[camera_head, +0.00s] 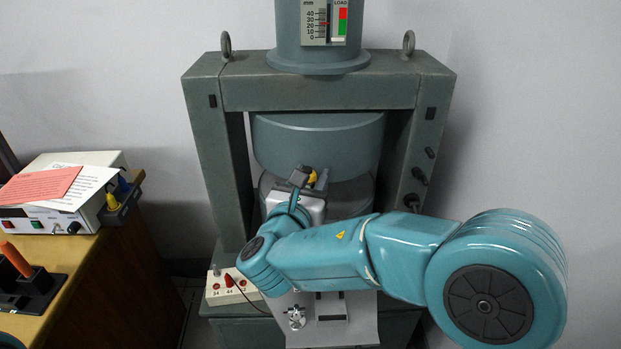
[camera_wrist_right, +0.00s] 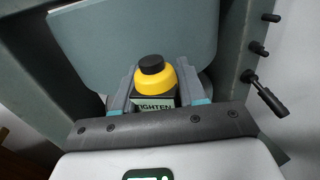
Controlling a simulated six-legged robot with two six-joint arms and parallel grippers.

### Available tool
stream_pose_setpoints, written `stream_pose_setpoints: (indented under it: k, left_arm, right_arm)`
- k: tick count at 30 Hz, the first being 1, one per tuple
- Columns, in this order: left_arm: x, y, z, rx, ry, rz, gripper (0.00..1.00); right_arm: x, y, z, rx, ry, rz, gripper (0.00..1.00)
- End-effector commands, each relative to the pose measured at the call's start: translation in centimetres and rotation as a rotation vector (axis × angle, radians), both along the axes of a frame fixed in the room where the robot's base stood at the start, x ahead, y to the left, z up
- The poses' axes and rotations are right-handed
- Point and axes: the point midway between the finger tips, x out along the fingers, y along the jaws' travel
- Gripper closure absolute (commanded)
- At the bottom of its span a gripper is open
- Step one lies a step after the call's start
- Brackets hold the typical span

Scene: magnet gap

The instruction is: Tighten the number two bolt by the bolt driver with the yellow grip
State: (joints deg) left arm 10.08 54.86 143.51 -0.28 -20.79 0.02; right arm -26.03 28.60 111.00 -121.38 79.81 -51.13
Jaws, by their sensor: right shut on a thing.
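My right gripper (camera_head: 300,180) is in front of the middle of the grey magnet frame. It is shut on the bolt driver with the yellow grip (camera_wrist_right: 155,82), which has a black cap and a dark body labelled "TIGHTEN". In the head view only a bit of the driver's yellow (camera_head: 312,177) shows beside the gripper. The driver's tip is hidden. Several dark knob-like or bolt-like parts stick out of the frame's right post (camera_head: 404,150). I see no number on them, so I cannot tell which is the number two bolt. My left gripper is not in view.
The magnet's upper round block (camera_head: 318,140) hangs above a gap. A load gauge (camera_head: 324,20) sits on top. A white box (camera_head: 232,287) with a red plug and numbers stands low at the left. A wooden bench (camera_head: 85,245) holds a white instrument (camera_head: 85,165) and an orange-handled tool (camera_head: 15,258).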

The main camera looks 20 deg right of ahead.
Motion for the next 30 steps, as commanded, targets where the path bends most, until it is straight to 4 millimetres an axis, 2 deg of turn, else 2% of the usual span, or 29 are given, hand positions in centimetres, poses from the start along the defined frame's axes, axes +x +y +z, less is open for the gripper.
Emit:
stream_pose_setpoints:
  k: [30]
  left_arm:
    - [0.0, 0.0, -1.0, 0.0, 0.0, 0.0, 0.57]
  right_arm:
    - [0.0, 0.0, -1.1, 0.0, -0.002, 0.0, 1.0]
